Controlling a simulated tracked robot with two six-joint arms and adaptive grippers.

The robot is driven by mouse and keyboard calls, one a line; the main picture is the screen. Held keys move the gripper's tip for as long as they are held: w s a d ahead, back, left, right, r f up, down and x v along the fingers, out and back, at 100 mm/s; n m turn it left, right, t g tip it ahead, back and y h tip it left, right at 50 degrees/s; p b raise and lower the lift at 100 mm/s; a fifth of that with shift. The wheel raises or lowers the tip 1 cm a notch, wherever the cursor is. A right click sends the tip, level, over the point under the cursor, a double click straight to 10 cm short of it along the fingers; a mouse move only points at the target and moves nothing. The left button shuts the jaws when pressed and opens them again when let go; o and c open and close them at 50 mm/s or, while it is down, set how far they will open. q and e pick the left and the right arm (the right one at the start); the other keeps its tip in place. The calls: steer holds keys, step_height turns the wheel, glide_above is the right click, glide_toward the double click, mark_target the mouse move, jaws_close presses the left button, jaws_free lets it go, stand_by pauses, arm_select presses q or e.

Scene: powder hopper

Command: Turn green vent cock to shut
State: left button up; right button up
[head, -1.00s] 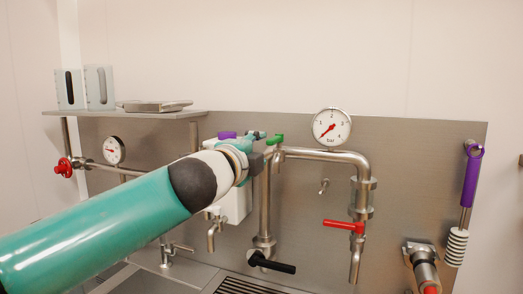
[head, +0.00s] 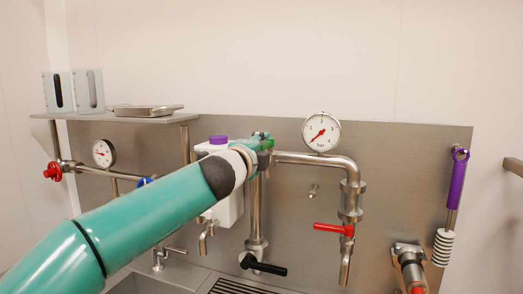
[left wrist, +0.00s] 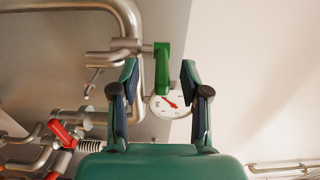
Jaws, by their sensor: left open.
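The green vent cock (left wrist: 162,70) shows in the left wrist view on a short stub at the side of the steel pipe. Its lever lies lengthwise between the two fingers of my left gripper (left wrist: 160,76), with a gap on both sides. The gripper is open and appears not to touch the lever. In the head view my left gripper (head: 263,142) is at the upper end of the vertical pipe and largely hides the green cock (head: 267,144). My right gripper is in neither view.
A pressure gauge (head: 321,132) stands on the pipe (head: 310,158) right of the cock. A red lever (head: 333,229) and a black lever (head: 264,265) are lower down. A white container with a purple cap (head: 218,140) is behind my arm. A purple-handled brush (head: 457,180) hangs at right.

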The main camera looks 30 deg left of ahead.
arm_select(q)
jaws_close()
steer(key=shift+s+a, duration=0.1)
steer(key=shift+a, duration=0.7)
steer(key=shift+a+p, duration=0.1)
steer(key=shift+p, duration=0.25)
steer(key=shift+a, duration=0.7)
steer(key=shift+p, duration=0.35)
